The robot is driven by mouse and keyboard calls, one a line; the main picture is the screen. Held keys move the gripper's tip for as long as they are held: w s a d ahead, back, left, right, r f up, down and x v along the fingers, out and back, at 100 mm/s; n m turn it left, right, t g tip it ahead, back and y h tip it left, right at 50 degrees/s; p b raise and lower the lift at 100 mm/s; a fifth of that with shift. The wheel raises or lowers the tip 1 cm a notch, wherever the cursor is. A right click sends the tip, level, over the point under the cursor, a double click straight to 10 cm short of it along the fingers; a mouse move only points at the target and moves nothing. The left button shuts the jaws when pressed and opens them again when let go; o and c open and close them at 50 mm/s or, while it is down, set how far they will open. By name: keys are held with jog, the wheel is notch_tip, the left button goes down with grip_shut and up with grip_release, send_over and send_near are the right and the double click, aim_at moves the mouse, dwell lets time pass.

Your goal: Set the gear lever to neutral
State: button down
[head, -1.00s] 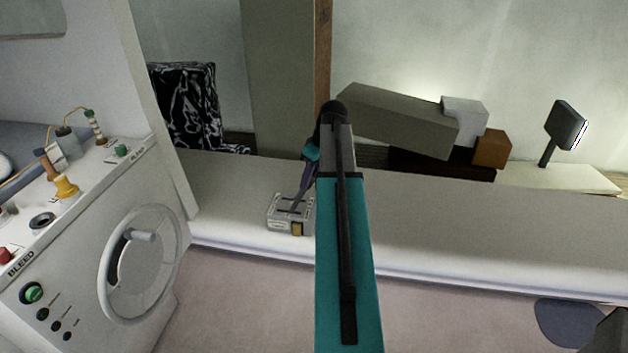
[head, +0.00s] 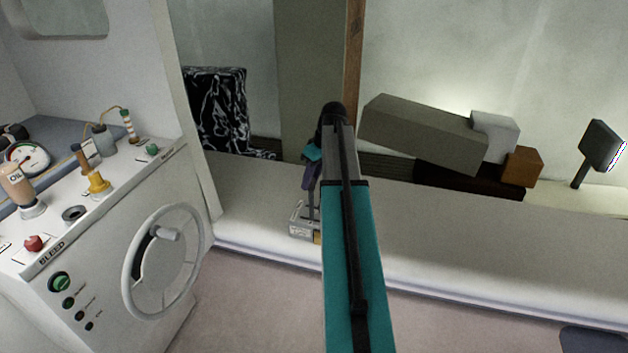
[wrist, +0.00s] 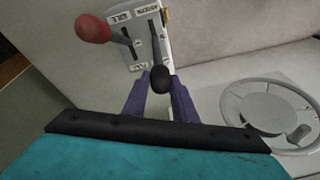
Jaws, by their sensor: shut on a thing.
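The gear lever has a black knob (wrist: 160,78) and rises from a slot in the pale control box (wrist: 153,35) in the wrist view. The purple fingers of my gripper (wrist: 160,90) are shut on it, one on each side of the knob. A second lever with a red knob (wrist: 93,28) stands in the other slot, beside the "IDLE" label. In the head view the control box (head: 298,222) sits on the pale bench, partly hidden by my teal arm. There my gripper (head: 311,180) is above the box and the lever looks nearly upright. The lever's exact slot position is unclear.
A white console (head: 120,240) with a handwheel (head: 163,262), gauge and several knobs stands at left. A long grey box (head: 425,128) and smaller blocks lie behind my arm. A dark paddle-shaped thing (head: 600,146) stands at far right. The bench front is clear.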

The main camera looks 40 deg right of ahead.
jog(key=shift+w+a, duration=0.15)
jog(key=shift+a, duration=0.1)
jog(key=c, duration=1.5)
grip_release()
jog(key=shift+d, duration=0.1)
jog(key=shift+r, duration=0.1)
jog(key=shift+s+d+r, duration=0.15)
jog(key=shift+s+r, duration=0.1)
jog(key=shift+r, duration=0.2)
jog(key=shift+b+v, duration=1.6)
jog(key=shift+v, duration=4.7)
